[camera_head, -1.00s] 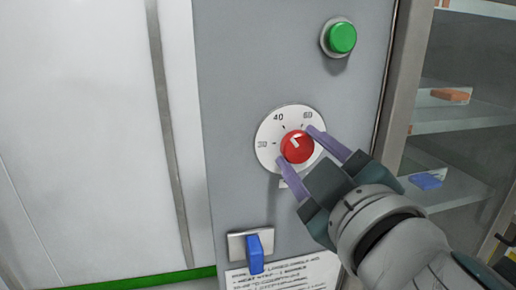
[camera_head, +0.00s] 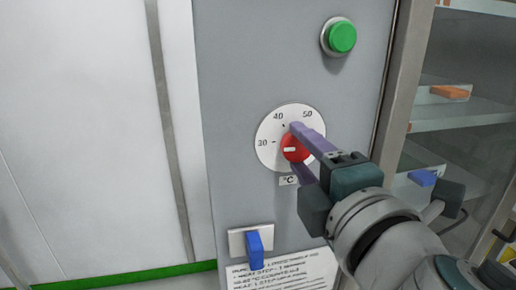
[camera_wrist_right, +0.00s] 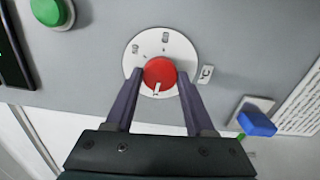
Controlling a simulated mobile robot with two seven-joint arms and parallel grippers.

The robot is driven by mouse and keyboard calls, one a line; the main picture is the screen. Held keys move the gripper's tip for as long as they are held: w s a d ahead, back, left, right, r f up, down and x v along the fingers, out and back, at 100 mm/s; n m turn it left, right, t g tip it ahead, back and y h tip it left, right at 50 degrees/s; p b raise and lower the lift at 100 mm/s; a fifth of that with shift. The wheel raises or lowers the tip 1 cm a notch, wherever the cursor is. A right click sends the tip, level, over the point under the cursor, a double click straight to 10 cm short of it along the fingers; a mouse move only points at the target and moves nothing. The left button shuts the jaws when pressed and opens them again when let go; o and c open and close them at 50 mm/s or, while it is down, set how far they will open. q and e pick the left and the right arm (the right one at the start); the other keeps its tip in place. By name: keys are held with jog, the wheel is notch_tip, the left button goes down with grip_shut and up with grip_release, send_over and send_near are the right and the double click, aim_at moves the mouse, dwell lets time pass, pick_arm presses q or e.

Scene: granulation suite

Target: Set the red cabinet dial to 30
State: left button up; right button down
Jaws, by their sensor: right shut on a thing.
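The red dial (camera_head: 295,148) sits on a round white scale plate (camera_head: 266,155) marked 30, 40 and 50 on the grey cabinet panel. Its white pointer line points left, close to the 30 mark. My right gripper (camera_head: 303,149) is shut on the dial, one finger above it and one below in the head view. The right wrist view shows the fingers (camera_wrist_right: 157,88) on either side of the dial (camera_wrist_right: 160,73), with its pointer towards the gripper body. The right edge of the scale is partly hidden by a finger. My left gripper is out of view.
A green button (camera_head: 342,37) is above the dial, and a blue switch (camera_head: 254,250) is below left, over a printed notice (camera_head: 285,273).

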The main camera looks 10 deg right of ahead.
jog(key=shift+n, duration=0.6)
jog(key=shift+c, duration=1.3)
grip_release()
jog(key=shift+s, duration=0.15)
jog(key=s+b, duration=0.2)
jog(key=s, duration=0.7)
jog(key=shift+s+d, duration=0.2)
jog(key=shift+s, duration=0.15)
